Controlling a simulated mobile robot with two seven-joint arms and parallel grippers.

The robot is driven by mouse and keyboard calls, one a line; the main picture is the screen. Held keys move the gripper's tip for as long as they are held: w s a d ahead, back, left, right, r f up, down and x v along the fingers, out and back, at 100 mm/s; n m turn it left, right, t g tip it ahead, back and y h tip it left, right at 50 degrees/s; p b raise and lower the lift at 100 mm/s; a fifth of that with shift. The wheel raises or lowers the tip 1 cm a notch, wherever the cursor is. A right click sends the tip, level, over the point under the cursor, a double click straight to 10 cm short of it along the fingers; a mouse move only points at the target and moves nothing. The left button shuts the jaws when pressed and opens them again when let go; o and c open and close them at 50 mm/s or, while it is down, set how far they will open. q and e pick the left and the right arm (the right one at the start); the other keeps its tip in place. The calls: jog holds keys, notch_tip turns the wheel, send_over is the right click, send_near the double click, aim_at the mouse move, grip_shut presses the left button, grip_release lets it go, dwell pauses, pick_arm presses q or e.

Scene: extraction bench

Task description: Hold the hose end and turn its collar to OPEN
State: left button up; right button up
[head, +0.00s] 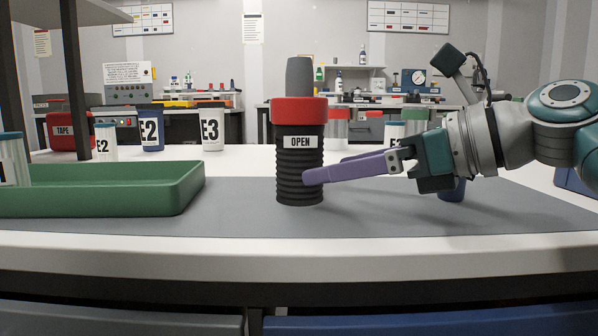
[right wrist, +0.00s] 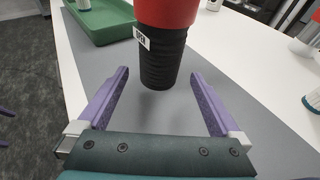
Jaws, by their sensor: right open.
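The hose end stands upright on the grey mat (head: 390,215) in the head view, with a black ribbed body (head: 298,180), a red collar (head: 299,112) and a grey top (head: 299,77). A white OPEN label (head: 300,142) is on the black part just below the collar. My right gripper (head: 323,168) is open, its purple fingers pointing left at the ribbed body. In the right wrist view the ribbed body (right wrist: 161,60) stands in the gap at the fingertips, with room on both sides; the collar (right wrist: 167,12) is cut off at the top.
A green tray (head: 190,187) lies to the left on the bench. Labelled containers E2 (head: 150,128) and E3 (head: 212,130) and a red TAPE box (head: 62,131) stand behind. A blue item (head: 453,190) is partly hidden under my right gripper. The mat in front is clear.

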aim_at(300, 163)
jog(key=shift+b+x, duration=0.55)
jog(key=shift+x, duration=2.35)
jog(key=shift+f, duration=0.1)
jog(key=c, duration=1.1)
jog(key=shift+o, duration=0.2)
